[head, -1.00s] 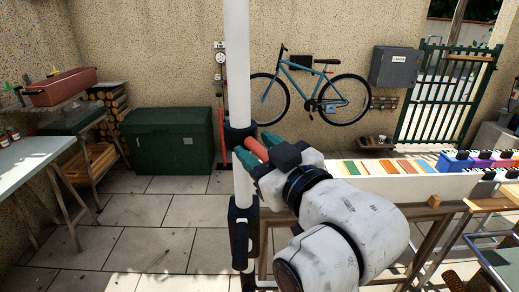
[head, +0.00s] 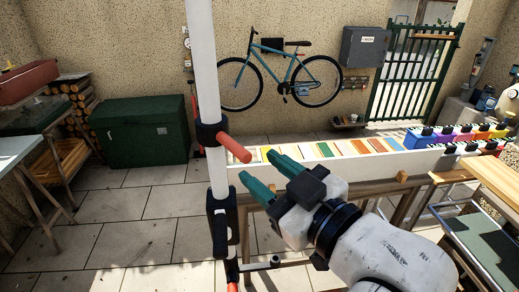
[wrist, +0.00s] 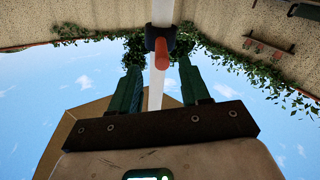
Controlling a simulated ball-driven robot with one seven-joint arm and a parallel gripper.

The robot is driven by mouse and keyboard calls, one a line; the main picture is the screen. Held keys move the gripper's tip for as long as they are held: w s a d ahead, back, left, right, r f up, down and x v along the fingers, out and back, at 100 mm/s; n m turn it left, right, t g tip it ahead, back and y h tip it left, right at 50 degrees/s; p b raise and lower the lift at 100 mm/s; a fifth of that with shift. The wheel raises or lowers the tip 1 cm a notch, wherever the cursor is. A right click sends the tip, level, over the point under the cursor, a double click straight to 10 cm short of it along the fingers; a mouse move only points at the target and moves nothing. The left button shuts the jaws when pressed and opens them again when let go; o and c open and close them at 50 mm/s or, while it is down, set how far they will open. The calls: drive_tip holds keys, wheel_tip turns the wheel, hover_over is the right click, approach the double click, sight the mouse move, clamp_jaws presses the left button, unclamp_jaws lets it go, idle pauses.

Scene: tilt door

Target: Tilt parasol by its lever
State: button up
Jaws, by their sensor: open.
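The white parasol pole (head: 204,70) stands left of centre in the head view, and its canopy is out of that view. A black collar (head: 208,132) on it carries the orange-red lever (head: 235,148), which sticks out to the right and slightly down. My gripper (head: 256,166) has teal fingers, open and empty, just right of and below the lever's free end. In the wrist view the lever (wrist: 161,56) and pole (wrist: 162,12) show between and beyond the fingertips (wrist: 159,66). A tan panel, perhaps the canopy, shows low behind the gripper.
A black fitting (head: 222,218) sits lower on the pole. A long white planter-like box (head: 360,168) with coloured strips stands behind my gripper. A green chest (head: 142,130) stands at the back left. The paved floor (head: 120,215) left of the pole is clear.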

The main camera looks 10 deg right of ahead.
drive_tip(key=shift+s+d+r+p, duration=0.1)
drive_tip(key=shift+s+d+p, duration=0.15)
drive_tip(key=shift+s+p, duration=0.45)
drive_tip(key=shift+w, duration=0.15)
drive_tip(key=s+d+f+m+g+h+b, duration=0.15)
drive_tip(key=d+f, duration=0.25)
drive_tip(key=f, duration=0.5)
drive_tip(key=s+d+f+m+g+h, duration=0.2)
drive_tip(key=s+d+f+g+h, duration=0.15)
drive_tip(key=f, duration=0.55)
drive_tip(key=s+d+f+m+g+h+b, duration=0.15)
drive_tip(key=d+f, duration=0.25)
drive_tip(key=f, duration=0.5)
drive_tip(key=s+d+f+m+g+h+b, duration=0.1)
drive_tip(key=s+d+f+g, duration=0.3)
drive_tip(key=s+f, duration=0.4)
drive_tip(key=s+d+f+m+g+h, duration=0.2)
drive_tip(key=s+d+f, duration=0.4)
drive_tip(key=s, duration=0.4)
drive_tip(key=shift+s+f+m+g+b, duration=0.2)
drive_tip(key=shift+f+m+g+b, duration=0.2)
drive_tip(key=shift+f+m+g, duration=0.6)
drive_tip(key=shift+r, duration=0.1)
